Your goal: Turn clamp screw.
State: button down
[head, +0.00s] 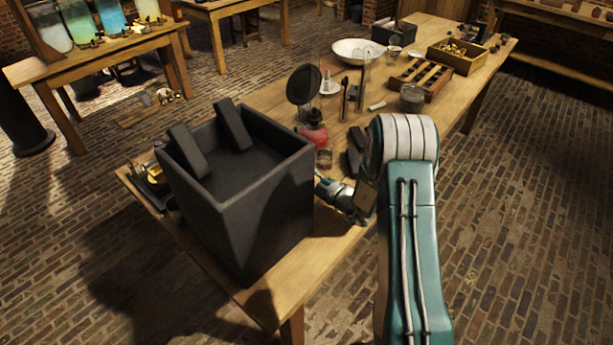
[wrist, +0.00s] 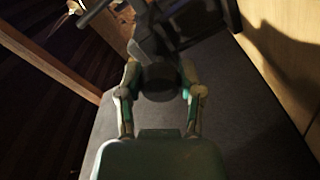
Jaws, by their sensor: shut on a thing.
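My gripper (wrist: 161,72) shows in the wrist view with its two teal and tan fingers on either side of a dark, rounded knob, which looks to be the clamp screw (wrist: 158,80). The fingers are shut on it. A dark bar-like frame joins the knob at the top of that view. In the head view my gripper (head: 326,186) reaches left to the right side of a large black open-topped box (head: 262,214) on the bench. The box hides the fingertips and the screw there.
The wooden bench (head: 338,240) carries a red-based item (head: 314,133), a round dark disc on a stand (head: 303,85), a glass jar (head: 412,97), a slotted wooden rack (head: 421,78) and a white bowl (head: 357,50) behind my gripper. The bench's front edge is clear.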

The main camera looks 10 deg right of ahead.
jog(key=n, duration=0.4)
jog(key=shift+a, duration=0.15)
jog(key=n, duration=1.1)
jog(key=shift+s+a+f, duration=0.1)
jog(key=shift+f, duration=0.05)
jog(key=n, duration=1.2)
jog(key=shift+n, duration=1.9)
